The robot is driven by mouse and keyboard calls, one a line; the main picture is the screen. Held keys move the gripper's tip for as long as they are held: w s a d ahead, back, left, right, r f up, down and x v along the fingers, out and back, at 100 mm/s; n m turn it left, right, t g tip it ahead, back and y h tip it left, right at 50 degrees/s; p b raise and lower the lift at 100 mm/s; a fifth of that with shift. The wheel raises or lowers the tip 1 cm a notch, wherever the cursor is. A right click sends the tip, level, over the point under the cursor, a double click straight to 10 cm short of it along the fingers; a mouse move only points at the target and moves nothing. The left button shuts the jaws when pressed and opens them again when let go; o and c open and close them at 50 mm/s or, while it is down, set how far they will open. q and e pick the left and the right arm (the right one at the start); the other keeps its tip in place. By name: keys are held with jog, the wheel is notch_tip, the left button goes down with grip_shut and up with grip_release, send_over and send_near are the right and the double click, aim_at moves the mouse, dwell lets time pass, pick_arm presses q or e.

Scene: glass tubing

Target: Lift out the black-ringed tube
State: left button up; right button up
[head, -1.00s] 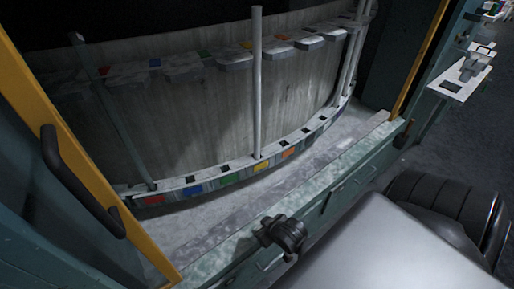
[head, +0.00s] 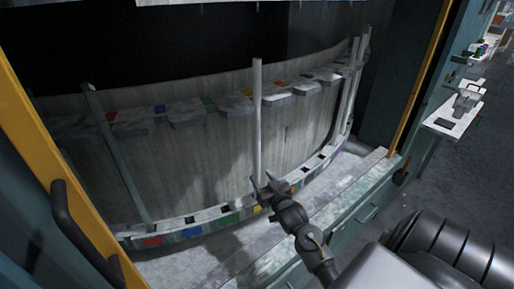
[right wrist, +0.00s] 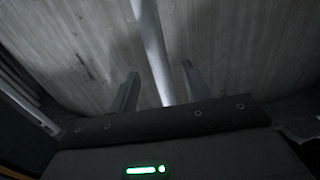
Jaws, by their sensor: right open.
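A pale grey tube (head: 257,110) stands upright at the middle of the curved rack (head: 190,221) in the head view; I cannot make out a black ring on it. Its lower end is partly hidden by my right gripper (head: 263,183). That gripper is open, reaching in from the lower right at the tube's lower part. In the right wrist view, the tube (right wrist: 152,48) runs between the two fingers of the gripper (right wrist: 160,88); I cannot tell whether it touches them. More pale tubes (head: 349,92) stand at the rack's right end. My left gripper is out of view.
The rack has a slotted lower rail with coloured labels and an upper row of grey holders (head: 188,117) before a curved grey wall (head: 215,155). Yellow posts (head: 52,150) flank the opening. A dark handle (head: 85,235) sticks out at left.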

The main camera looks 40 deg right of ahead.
aim_at(255, 168)
jog(key=shift+w+d, duration=0.15)
jog(key=shift+w, duration=0.5)
jog(key=shift+w+r, duration=0.1)
jog(key=shift+w, duration=0.1)
jog(key=p+x, duration=0.2)
jog(key=x, duration=0.2)
jog(key=shift+w+d, duration=0.1)
jog(key=shift+w, duration=0.25)
grip_shut()
